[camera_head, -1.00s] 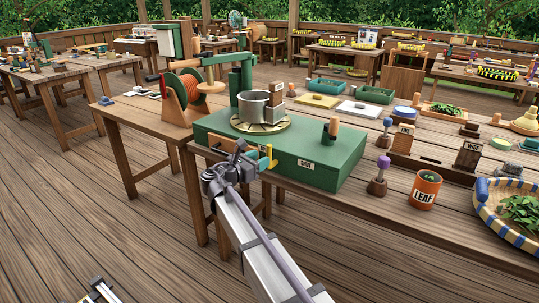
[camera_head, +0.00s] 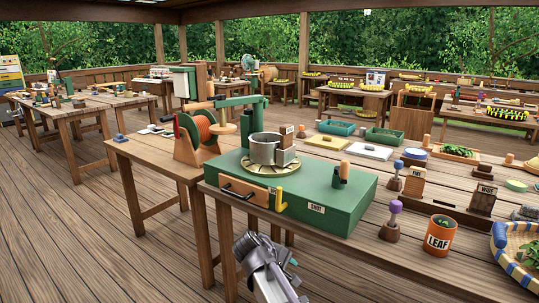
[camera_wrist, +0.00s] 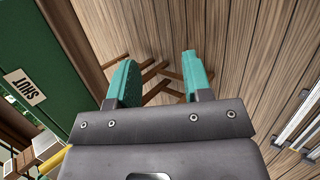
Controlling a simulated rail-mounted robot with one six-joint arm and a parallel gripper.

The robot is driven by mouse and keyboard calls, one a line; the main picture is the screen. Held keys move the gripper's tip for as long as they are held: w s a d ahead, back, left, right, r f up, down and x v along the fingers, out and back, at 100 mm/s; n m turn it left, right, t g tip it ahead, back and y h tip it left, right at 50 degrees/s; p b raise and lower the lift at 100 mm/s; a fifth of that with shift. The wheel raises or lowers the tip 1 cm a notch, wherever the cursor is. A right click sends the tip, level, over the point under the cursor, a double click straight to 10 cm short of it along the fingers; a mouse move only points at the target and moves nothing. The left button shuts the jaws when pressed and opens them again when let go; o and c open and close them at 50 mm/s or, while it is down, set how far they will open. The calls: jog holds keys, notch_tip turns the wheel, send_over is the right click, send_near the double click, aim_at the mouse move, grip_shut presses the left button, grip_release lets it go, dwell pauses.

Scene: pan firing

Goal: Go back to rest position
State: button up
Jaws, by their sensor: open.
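My gripper (camera_head: 292,263) is low in front of the workbench in the head view, below the green stove box (camera_head: 335,205). In the wrist view my gripper (camera_wrist: 158,66) is open, with two teal fingers apart and nothing between them. The floor planks and wooden legs show beyond the fingers. The green box, with its SHUT label (camera_wrist: 25,87), is at the left of the wrist view, apart from the fingers. A metal pan (camera_head: 263,149) sits on the round plate on top of the box.
The box front has a wooden panel with a dark handle (camera_head: 238,193) and a yellow lever (camera_head: 280,199). An orange LEAF can (camera_head: 440,235) and a blue-rimmed basket (camera_head: 510,250) stand on the right of the bench. The floor (camera_head: 110,240) at left is clear.

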jog(key=s+d+f+m+g+y, duration=0.25)
jog(key=s+d+m, duration=0.25)
jog(key=s+d, duration=0.25)
jog(key=s+d+f+m+g+y, duration=0.1)
jog(key=s+d+m+g+y, duration=0.1)
jog(key=s+d+m+y, duration=0.5)
notch_tip(320, 180, up, 18)
jog(key=s+a+n+h+p, duration=0.1)
jog(key=a+n+h+p, duration=0.1)
jog(key=p, duration=1.7)
jog(key=shift+r+h, duration=0.25)
jog(key=shift+h, duration=0.1)
jog(key=shift+s, duration=0.1)
